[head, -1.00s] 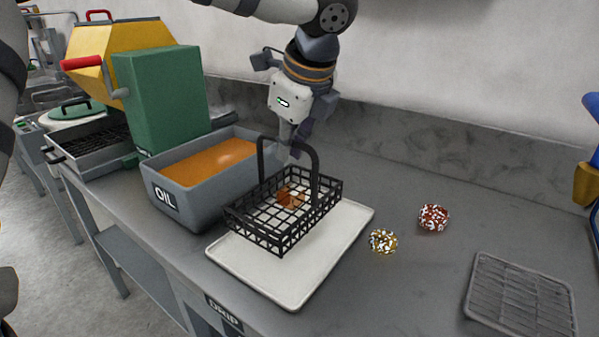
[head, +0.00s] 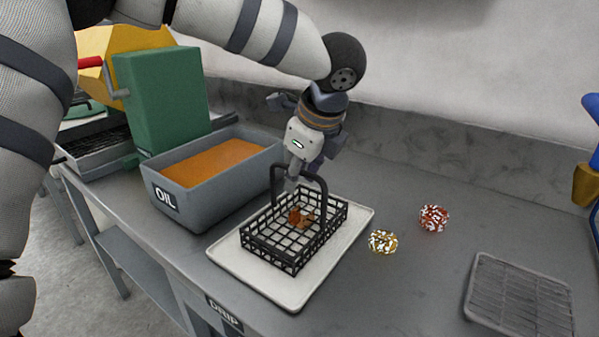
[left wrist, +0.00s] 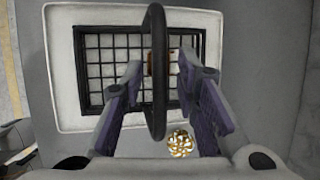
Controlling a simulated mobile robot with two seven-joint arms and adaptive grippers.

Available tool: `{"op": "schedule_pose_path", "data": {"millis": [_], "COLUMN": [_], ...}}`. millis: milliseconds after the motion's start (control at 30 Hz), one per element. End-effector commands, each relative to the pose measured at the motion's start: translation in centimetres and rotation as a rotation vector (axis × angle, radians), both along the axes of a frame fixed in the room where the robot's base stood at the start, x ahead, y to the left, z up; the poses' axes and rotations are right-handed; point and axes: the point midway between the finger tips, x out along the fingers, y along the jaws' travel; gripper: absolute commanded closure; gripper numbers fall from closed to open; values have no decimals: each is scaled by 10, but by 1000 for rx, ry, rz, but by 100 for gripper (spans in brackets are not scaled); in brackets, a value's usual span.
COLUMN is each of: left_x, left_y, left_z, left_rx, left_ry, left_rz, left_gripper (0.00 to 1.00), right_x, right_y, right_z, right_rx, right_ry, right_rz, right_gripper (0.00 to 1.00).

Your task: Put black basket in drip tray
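The black wire basket (head: 270,252) sits level on the white drip tray (head: 235,265), inside its rim, with brown fried pieces in it. Its tall handle (head: 325,195) stands upright. My left gripper (head: 294,178) is at the top of the handle. In the left wrist view the left gripper (left wrist: 158,75) has its fingers apart, one on each side of the handle (left wrist: 156,110), with gaps showing. The basket (left wrist: 95,70) and tray (left wrist: 60,60) lie below. My right gripper is not in view.
The grey oil vat (head: 215,190) stands just left of the tray, with a green and yellow machine (head: 160,95) behind. Two sprinkled balls, yellow (head: 382,242) and red (head: 433,218), lie right of the tray. A wire rack (head: 520,295) lies further right.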

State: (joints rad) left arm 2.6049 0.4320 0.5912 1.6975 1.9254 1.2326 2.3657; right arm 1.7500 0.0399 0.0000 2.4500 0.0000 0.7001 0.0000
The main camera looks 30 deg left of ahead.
Motion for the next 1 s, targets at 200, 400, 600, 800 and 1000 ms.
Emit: {"op": "schedule_pose_path", "data": {"millis": [200,400,600,800,1000], "left_x": [0,-10,-22,-27,-27], "left_y": [0,-18,-36,-44,-45], "left_z": [5,47,92,111,112], "left_rx": [0,0,0,-1,0], "left_ry": [-1,-6,-3,2,3], "left_rz": [1,0,-1,-2,-1], "left_gripper": [72,72,72,72,72], "right_x": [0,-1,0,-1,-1], "right_y": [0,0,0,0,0], "right_z": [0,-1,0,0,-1], "right_rx": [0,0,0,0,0], "right_ry": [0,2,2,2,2], "right_rz": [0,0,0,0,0], "right_gripper": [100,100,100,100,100]}}
